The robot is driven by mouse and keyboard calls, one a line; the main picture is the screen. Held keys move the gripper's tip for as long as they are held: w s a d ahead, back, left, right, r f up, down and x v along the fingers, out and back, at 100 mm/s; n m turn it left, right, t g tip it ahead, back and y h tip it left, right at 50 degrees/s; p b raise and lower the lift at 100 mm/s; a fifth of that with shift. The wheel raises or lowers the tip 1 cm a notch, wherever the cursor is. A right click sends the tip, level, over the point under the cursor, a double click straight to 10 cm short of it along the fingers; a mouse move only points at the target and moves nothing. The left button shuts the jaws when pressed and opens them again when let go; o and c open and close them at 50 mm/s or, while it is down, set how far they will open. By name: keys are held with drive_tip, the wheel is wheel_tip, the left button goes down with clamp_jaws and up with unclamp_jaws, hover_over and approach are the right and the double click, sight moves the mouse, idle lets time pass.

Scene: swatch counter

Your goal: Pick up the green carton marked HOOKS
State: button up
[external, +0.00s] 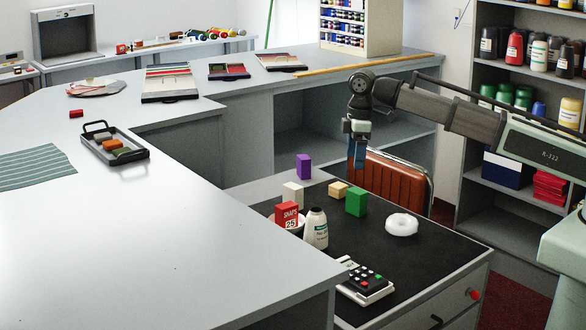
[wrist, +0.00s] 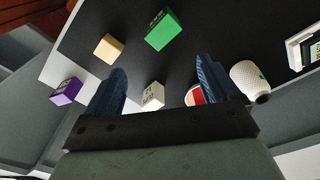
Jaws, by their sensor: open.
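A green carton (external: 356,202) stands on the black top of the low cabinet in the external view; no marking on it can be read there. In the wrist view the green carton (wrist: 162,30) lies beyond my fingertips, near the top of the picture. My gripper (external: 359,158) hangs above the cabinet's back edge, higher than the carton and apart from it. In the wrist view my gripper (wrist: 165,75) has its two blue fingers spread wide, with nothing held between them.
Near the green carton are a tan block (external: 338,190), a purple box (external: 304,167), a white box (external: 292,194), a red SNAPS box (external: 286,215), a white bottle (external: 316,229), a white ring (external: 402,224) and a calculator (external: 366,282). An orange chair (external: 392,190) stands behind the cabinet.

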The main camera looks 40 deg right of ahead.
sight(357, 190)
drive_tip(key=f+n, duration=0.2)
drive_tip(key=f, duration=0.1)
drive_tip(key=f+n, duration=0.2)
drive_tip(key=s+f+n, duration=0.1)
drive_tip(key=f+n, duration=0.1)
drive_tip(key=f, duration=0.1)
drive_tip(key=shift+d+f+n, duration=0.3)
drive_tip(key=shift+d+n, duration=0.1)
drive_tip(key=shift+a+f, duration=0.2)
drive_tip(key=shift+f, duration=2.45)
drive_tip(key=shift+c, duration=0.4)
drive_tip(key=c, duration=1)
drive_tip(key=shift+r, duration=0.15)
